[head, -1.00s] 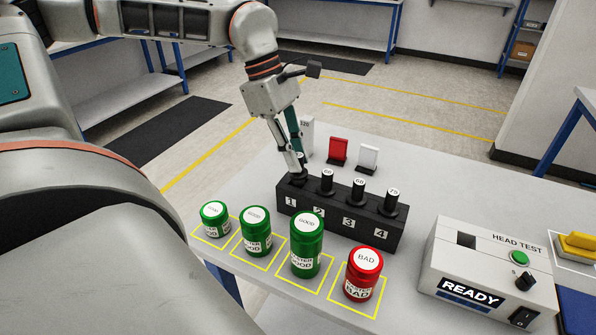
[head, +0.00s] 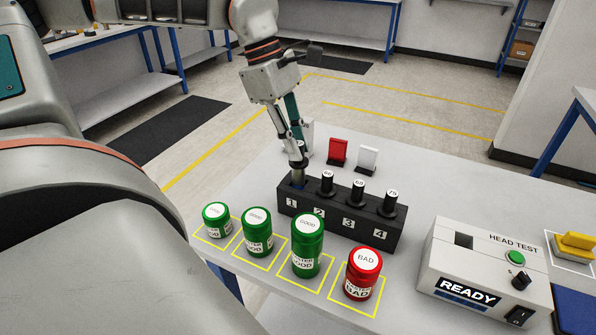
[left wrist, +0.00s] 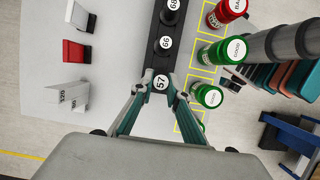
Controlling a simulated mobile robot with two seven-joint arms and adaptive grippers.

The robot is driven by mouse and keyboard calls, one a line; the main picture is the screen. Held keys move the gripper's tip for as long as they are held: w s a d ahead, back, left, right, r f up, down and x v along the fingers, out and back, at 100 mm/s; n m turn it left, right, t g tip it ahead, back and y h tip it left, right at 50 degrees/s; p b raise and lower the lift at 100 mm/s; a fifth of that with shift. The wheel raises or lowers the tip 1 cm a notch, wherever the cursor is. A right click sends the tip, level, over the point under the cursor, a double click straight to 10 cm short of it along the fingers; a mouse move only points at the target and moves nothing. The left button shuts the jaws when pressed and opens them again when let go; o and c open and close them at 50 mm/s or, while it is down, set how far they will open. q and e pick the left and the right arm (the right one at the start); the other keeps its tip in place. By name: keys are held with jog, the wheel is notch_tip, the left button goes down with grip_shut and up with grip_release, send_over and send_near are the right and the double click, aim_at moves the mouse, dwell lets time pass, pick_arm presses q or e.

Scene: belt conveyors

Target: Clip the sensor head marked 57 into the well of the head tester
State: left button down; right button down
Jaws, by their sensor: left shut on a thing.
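The sensor head marked 57 (left wrist: 160,82) is between the fingers of my left gripper (left wrist: 153,88) in the left wrist view. In the head view my left gripper (head: 298,160) points down over slot 1 of the black rack (head: 335,224). It is shut on the head, whose lower part (head: 298,177) shows below the fingertips at the slot. I cannot tell whether its end is clear of the slot. The head tester (head: 440,256) stands at the right with a dark square well (head: 464,241) in its top. Its display reads READY. My right gripper is not in view.
Several other dark heads, one marked 66 (left wrist: 165,42), stand in the rack. Three green GOOD jars (head: 307,245) and a red BAD jar (head: 363,275) stand in front. Red (head: 338,152) and white (head: 368,158) stands are behind. Table between rack and tester is clear.

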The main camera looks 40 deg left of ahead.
pick_arm(q)
jog(key=shift+r+p, duration=0.6)
jog(key=shift+r, duration=1)
jog(key=shift+f, duration=0.15)
notch_tip(320, 180, down, 4)
jog(key=shift+f+b, duration=0.15)
jog(key=shift+b, duration=0.8)
jog(key=shift+f, duration=0.25)
jog(key=shift+r, duration=0.15)
